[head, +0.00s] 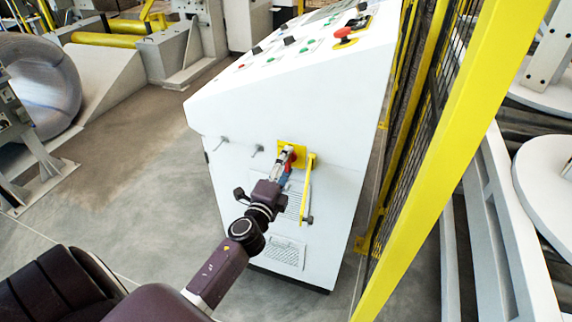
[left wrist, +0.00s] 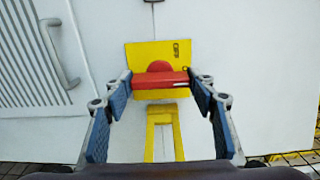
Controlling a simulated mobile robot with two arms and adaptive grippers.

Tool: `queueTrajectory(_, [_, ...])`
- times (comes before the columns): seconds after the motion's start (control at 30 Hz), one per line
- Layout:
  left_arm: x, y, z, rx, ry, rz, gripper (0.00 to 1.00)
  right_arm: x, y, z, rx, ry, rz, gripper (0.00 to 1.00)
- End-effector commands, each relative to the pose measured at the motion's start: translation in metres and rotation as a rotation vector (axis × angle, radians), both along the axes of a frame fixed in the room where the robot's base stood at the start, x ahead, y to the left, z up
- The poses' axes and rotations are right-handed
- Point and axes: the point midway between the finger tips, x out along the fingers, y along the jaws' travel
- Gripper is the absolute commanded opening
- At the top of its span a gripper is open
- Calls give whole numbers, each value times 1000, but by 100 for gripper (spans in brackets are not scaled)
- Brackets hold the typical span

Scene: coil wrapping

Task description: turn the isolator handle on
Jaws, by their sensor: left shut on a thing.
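The isolator is a red handle (head: 291,156) on a yellow plate (head: 283,145), on the side of a white control cabinet (head: 230,122). My left gripper (head: 287,165) is at the handle. In the left wrist view, the red handle (left wrist: 160,80) lies level across the yellow plate (left wrist: 135,56), with a dark label at the plate's upper right. The blue-padded fingers of my left gripper (left wrist: 161,79) are shut on the handle's two ends. In the head view the fingers partly hide the handle. My right gripper is out of view.
A yellow bracket (head: 307,190) hangs just below and right of the plate. A yellow-framed mesh fence (head: 425,160) stands close on the right. Grey floor (head: 150,200) is free at left.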

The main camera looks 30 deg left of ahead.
Motion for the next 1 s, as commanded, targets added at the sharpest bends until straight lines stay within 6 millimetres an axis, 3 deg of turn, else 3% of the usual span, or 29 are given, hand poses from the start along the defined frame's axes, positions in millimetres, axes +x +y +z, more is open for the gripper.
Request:
queueTrajectory(0.1, [0, 0, -2, 4, 4, -1, 28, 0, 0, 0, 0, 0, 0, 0])
queueTrajectory(0.13, [0, 0, -2, 4, 4, -1, 54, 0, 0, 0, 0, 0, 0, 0])
queueTrajectory(0.2, [0, 0, -2, 4, 4, -1, 59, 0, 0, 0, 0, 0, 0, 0])
queueTrajectory(0.47, [-1, 0, -1, 2, 1, -1, 59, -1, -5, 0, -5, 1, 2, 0])
queueTrajectory(0.63, [-11, -3, -2, 1, 2, 0, 59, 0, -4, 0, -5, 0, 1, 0])
queueTrajectory(1.0, [-79, -19, -2, -1, 5, 2, 59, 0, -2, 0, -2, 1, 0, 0])
